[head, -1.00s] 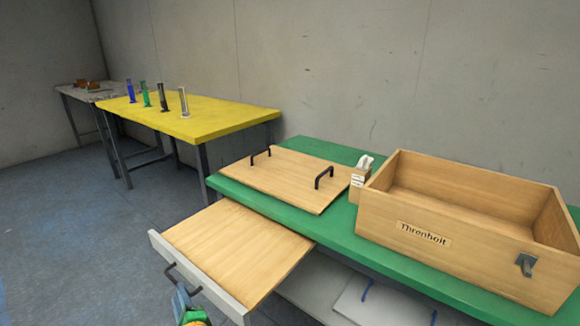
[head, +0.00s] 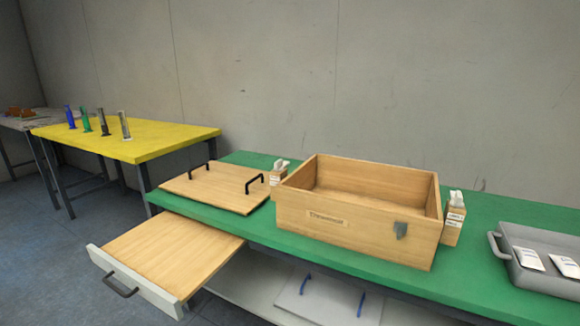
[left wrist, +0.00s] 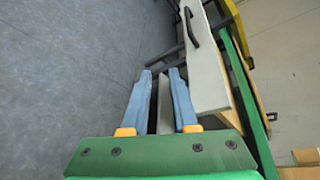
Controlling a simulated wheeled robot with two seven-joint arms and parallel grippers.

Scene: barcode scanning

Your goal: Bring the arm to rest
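My left gripper (left wrist: 161,72) shows in the left wrist view, its two blue fingers spread apart with nothing held between them. It hangs beside the pulled-out drawer (left wrist: 207,75), apart from its black handle (left wrist: 190,28). In the head view the drawer (head: 175,252) stands open under the green table, its handle (head: 121,288) free. Neither of my arms shows in the head view, and my right gripper is in no frame.
The green table (head: 385,275) carries a wooden open box (head: 350,228), a board with two black handles (head: 215,188), small card holders and a grey tray (head: 540,272). A yellow table (head: 150,142) with several cylinders stands at the back left. The floor at left is clear.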

